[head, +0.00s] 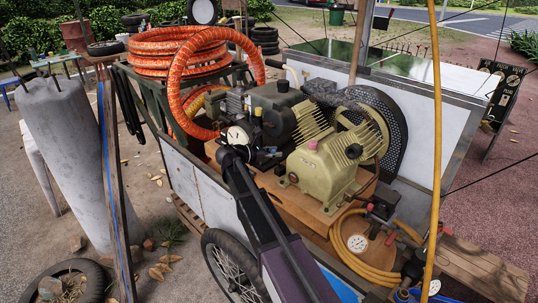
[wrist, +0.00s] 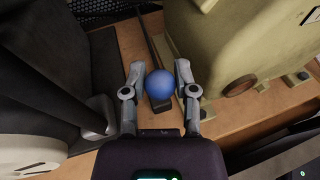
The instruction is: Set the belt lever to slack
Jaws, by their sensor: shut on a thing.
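A round blue knob (wrist: 159,84) sits between the two grey fingers of my gripper (wrist: 158,72) in the wrist view, and I take it as the belt lever's knob. The fingers are shut on it from left and right. A dark narrow strip (wrist: 152,35) runs away behind the knob, and a dark piece shows just below it; the lever's shaft is mostly hidden. In the head view my arm reaches over the cart to the wooden deck (head: 310,212) beside the olive-green motor (head: 322,168). The knob cannot be made out there.
The motor housing (wrist: 222,45) stands close to the right of my fingers, with dark machinery to the left. A belt guard (head: 388,120) and flywheel stand behind the motor. Orange hose (head: 175,55) is coiled at the back left, yellow hose (head: 345,262) at the front right.

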